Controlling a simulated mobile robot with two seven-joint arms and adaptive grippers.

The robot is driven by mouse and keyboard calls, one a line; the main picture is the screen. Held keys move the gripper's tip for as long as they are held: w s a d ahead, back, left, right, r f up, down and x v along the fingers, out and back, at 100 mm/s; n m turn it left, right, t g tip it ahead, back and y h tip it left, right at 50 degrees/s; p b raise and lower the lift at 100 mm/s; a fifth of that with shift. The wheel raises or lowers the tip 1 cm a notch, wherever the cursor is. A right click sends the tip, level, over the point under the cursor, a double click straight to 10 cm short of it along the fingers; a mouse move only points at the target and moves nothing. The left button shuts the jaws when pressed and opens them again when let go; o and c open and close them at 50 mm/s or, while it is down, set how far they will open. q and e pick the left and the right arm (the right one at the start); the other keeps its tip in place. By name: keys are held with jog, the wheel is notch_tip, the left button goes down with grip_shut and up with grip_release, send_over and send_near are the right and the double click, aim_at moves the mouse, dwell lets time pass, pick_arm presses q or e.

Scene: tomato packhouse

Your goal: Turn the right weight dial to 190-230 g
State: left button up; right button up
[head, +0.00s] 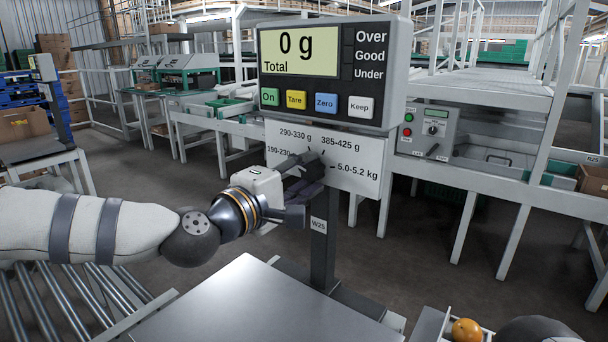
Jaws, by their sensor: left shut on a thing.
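The weight dial's white panel (355,178) is below the scale display (330,70). It is printed with 190-230 g, 290-330 g, 385-425 g and 5.0-5.2 kg around the dial. My left gripper (308,172) reaches in from the left and is shut on the dial's knob, in front of the panel. The gripper hides most of the knob, so I cannot tell which range it points to. The gripper body partly covers the area under the 190-230 label. The display reads 0 g, Total. My right gripper is not in view.
A bare metal weighing plate (255,305) lies below the dial, with a dark post (322,240) behind it. An orange-yellow tomato (466,331) sits in a tray at the bottom right. Rollers (60,305) run at the lower left. A control box (428,130) stands behind right.

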pick_arm(q)
jog(key=o, duration=1.2)
jog(key=shift+c, duration=0.2)
jog(key=v, duration=1.2)
